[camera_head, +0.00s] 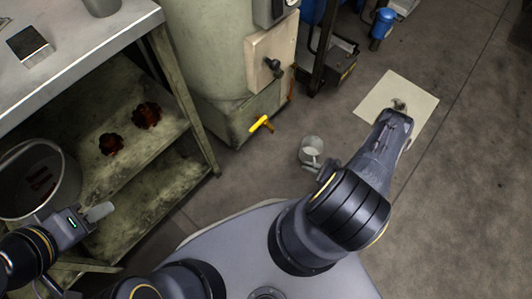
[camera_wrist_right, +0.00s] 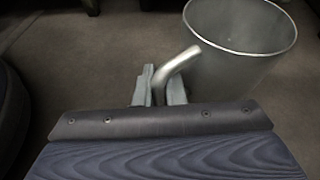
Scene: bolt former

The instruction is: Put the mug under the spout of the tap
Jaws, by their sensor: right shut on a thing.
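A grey metal mug (camera_head: 312,147) is right of the tank, held upright or nearly so by my right gripper (camera_head: 314,166). In the right wrist view the mug (camera_wrist_right: 240,50) stands at upper right. Its curved handle runs between the fingers of my right gripper (camera_wrist_right: 159,88), which is shut on it. The tank's yellow-handled tap (camera_head: 262,124) is near the tank's foot, left of the mug and apart from it; its spout is hard to make out. My left gripper (camera_head: 98,212) is at lower left by the shelf, away from the mug; its finger gap is unclear.
The large pale tank (camera_head: 215,45) bears a dark fitting (camera_head: 272,65). A metal workbench (camera_head: 75,35) with shelves holds two dark red parts (camera_head: 146,115). A bucket (camera_head: 62,180) stands at left. A pale square sheet (camera_head: 420,100) lies on open floor at right.

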